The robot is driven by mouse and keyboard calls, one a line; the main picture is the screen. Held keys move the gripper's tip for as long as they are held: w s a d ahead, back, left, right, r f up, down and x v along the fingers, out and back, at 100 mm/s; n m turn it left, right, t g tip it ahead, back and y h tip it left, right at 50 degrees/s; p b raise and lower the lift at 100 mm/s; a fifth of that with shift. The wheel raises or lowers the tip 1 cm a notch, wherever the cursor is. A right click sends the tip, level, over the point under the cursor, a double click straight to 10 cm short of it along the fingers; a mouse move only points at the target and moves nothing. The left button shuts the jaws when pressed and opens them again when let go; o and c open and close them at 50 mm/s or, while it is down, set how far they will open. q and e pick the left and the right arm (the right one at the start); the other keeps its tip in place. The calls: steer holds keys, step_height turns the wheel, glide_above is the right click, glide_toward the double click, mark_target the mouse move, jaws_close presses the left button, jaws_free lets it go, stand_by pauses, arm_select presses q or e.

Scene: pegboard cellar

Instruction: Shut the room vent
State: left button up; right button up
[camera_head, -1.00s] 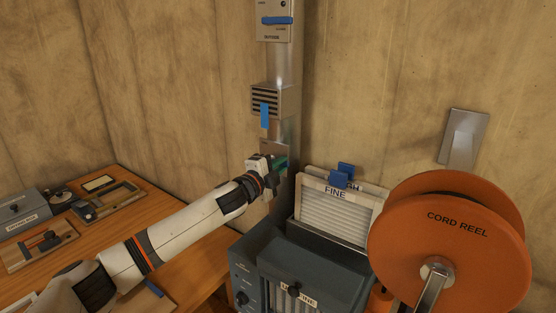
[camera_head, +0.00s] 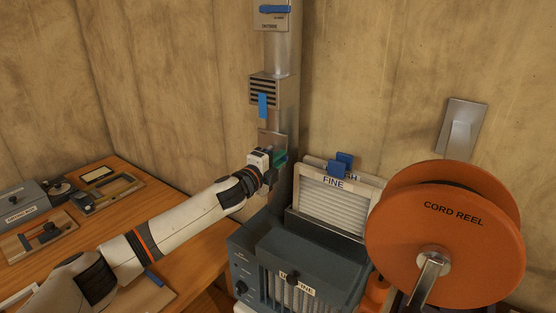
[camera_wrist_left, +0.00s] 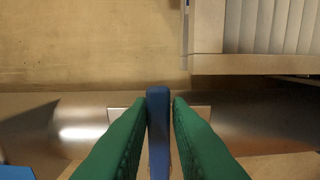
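A metal duct (camera_head: 282,55) runs up the wall. It carries a louvred grille (camera_head: 265,90) with a blue tab (camera_head: 263,106) hanging at its front. Above it is a box with a blue lever (camera_head: 274,9); its label seems to read OUTSIDE. Below the grille is a metal plate (camera_head: 270,139), its lettering too small to read. My left gripper (camera_head: 279,158) is at this plate. In the left wrist view its green fingers (camera_wrist_left: 159,125) stand close on both sides of an upright blue handle (camera_wrist_left: 158,130) and look shut on it. My right gripper is not in view.
A wooden bench (camera_head: 190,245) with small trays lies at left, under my left arm.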

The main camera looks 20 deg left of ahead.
arm_select(q)
steer(key=o, duration=0.3)
steer(key=shift+o, duration=0.2)
steer(key=b+v, duration=0.3)
steer(key=v, duration=0.9)
